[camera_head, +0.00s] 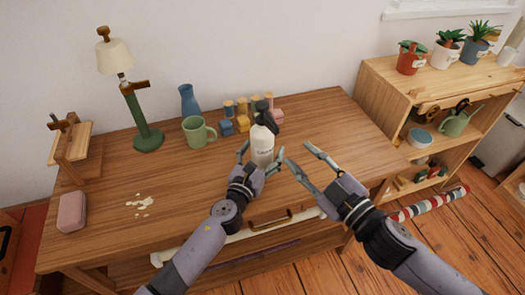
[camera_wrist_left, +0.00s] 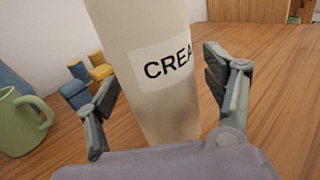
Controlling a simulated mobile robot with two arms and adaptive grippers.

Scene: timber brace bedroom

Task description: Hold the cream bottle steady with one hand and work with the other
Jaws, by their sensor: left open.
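The cream bottle (camera_head: 262,146) stands upright on the wooden table, pale with a dark pump top and a label. In the left wrist view the bottle (camera_wrist_left: 160,105) fills the middle, its label partly reading "CREA" and its top out of frame. My left gripper (camera_head: 261,160) is open, with one finger on each side of the bottle; in the left wrist view its fingers (camera_wrist_left: 165,95) stand apart from the bottle's sides. My right gripper (camera_head: 296,156) is open and empty, to the right of the bottle, above the table's front part.
The table's right side is clear.

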